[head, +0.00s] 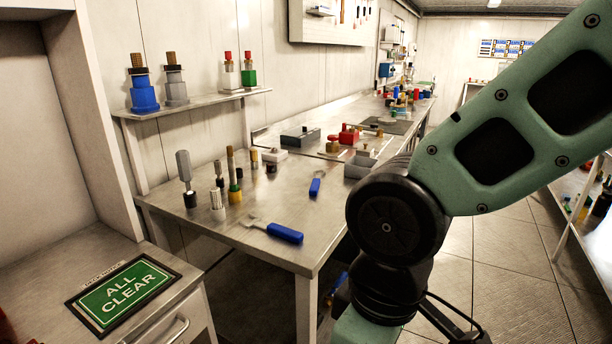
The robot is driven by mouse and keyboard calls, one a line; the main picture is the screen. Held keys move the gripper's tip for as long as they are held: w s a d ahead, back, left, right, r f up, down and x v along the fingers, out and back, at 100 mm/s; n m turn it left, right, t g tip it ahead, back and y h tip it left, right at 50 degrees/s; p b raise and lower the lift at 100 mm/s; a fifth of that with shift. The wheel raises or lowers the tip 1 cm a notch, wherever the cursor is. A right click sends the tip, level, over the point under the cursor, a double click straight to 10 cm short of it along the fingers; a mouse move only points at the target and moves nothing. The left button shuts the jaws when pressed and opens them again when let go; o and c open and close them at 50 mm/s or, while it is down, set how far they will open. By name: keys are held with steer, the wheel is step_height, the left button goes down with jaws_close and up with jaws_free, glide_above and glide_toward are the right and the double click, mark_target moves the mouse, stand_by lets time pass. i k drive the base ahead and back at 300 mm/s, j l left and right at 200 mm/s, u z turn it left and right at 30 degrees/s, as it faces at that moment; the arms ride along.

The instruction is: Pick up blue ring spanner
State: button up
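Two blue-handled tools lie flat on the metal bench. The nearer one (284,233) is close to the bench's front edge, its blue handle to the right and its grey metal head to the left. The farther one (316,186) is smaller in view and points away from me, with a short grey end at the top. I cannot tell for sure which of them is the ring spanner. My green and black arm fills the right side and comes down in front of the bench's right edge. My gripper is outside the picture.
Upright tools and posts (235,175) stand on the bench's left part. A red block (349,134) and grey trays (360,166) sit farther back. A shelf (190,105) with coloured fittings is above. An "ALL CLEAR" sign (125,293) lies on the left cabinet. Open floor is at right.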

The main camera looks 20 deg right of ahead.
mark_target(314, 189)
steer(key=i+l+u, duration=0.1)
steer(key=i+l, duration=0.15)
steer(key=i+l+u, duration=0.25)
steer(key=i+l, duration=0.2)
steer(key=l, duration=0.25)
steer(key=i+l+u, duration=0.15)
steer(key=l, duration=0.25)
steer(key=i+l+u, duration=0.1)
steer(key=i+l, duration=0.15)
steer(key=i+l+u, duration=0.1)
steer(key=l, duration=0.45)
steer(key=i+l+u, duration=0.15)
steer(key=l, duration=0.25)
steer(key=i+l+u, duration=0.1)
steer(key=i+l, duration=0.15)
steer(key=l, duration=0.2)
